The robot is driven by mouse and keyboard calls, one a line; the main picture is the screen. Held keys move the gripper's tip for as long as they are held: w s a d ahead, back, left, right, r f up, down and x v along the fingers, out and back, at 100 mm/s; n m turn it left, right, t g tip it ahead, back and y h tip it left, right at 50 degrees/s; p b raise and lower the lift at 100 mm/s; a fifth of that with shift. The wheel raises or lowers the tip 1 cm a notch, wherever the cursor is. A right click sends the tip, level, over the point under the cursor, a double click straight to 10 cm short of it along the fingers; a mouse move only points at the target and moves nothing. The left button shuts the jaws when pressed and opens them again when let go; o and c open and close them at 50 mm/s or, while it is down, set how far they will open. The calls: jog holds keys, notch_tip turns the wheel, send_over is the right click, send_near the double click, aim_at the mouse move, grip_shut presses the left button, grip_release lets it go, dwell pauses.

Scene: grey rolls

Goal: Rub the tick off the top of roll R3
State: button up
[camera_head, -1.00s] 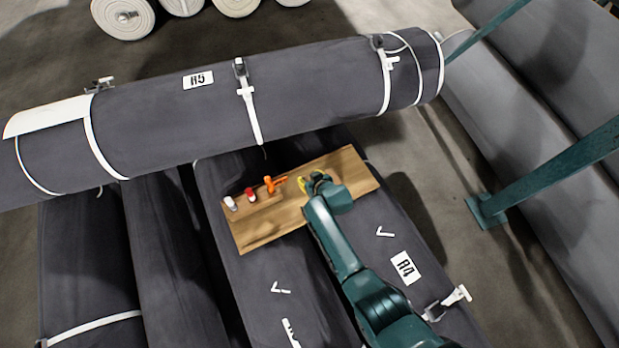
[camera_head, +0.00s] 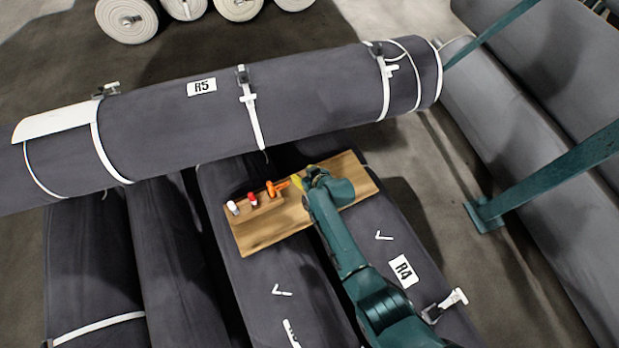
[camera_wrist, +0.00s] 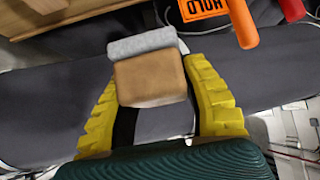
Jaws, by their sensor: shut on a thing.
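My gripper (camera_head: 299,182) is over the wooden board in the head view. In the wrist view its yellow fingers (camera_wrist: 160,95) are shut on an eraser (camera_wrist: 150,78), a tan block with a grey pad on its far side. The eraser is hidden in the head view. A white tick (camera_head: 282,291) lies on top of the dark roll (camera_head: 262,270) left of R4; this roll's label (camera_head: 291,333) is cut off and unreadable, so I cannot confirm it is R3. Another white tick (camera_head: 383,236) is on roll R4 (camera_head: 408,243), near its label.
The wooden board (camera_head: 262,236) lies across two rolls and carries a small rack with white, red and orange pens (camera_head: 252,199). Roll R5 (camera_head: 310,95) lies crosswise behind. A green post (camera_head: 545,175) stands at right. A strap clamp (camera_head: 445,304) sits on R4's near end.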

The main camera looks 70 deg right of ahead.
jog(key=a+f+n+t+y, duration=0.1)
jog(key=a+f+n+y, duration=0.1)
jog(key=a, duration=0.7)
jog(key=a+f+n+y, duration=0.1)
jog(key=a+f, duration=0.2)
jog(key=a, duration=0.6)
jog(key=n+t+y+b, duration=0.1)
jog(key=n+y, duration=0.1)
send_over(273, 274)
jog(key=s, duration=0.3)
jog(key=f, duration=0.5)
jog(key=shift+s+d, duration=0.15)
jog(key=shift+d, duration=0.25)
jog(key=shift+a, duration=0.1)
jog(key=shift+f, duration=0.1)
jog(key=shift+w+a+f+b, duration=0.15)
jog(key=shift+w+f+b, duration=0.05)
jog(key=shift+f+b, duration=1.15)
jog(key=shift+w+a+f+b, duration=0.1)
jog(key=shift+w+f+b, duration=0.05)
jog(key=shift+f+b, duration=1.2)
jog(key=shift+f, duration=0.15)
jog(key=shift+f, duration=0.25)
jog(key=shift+f+b, duration=0.3)
jog(key=shift+b, duration=0.2)
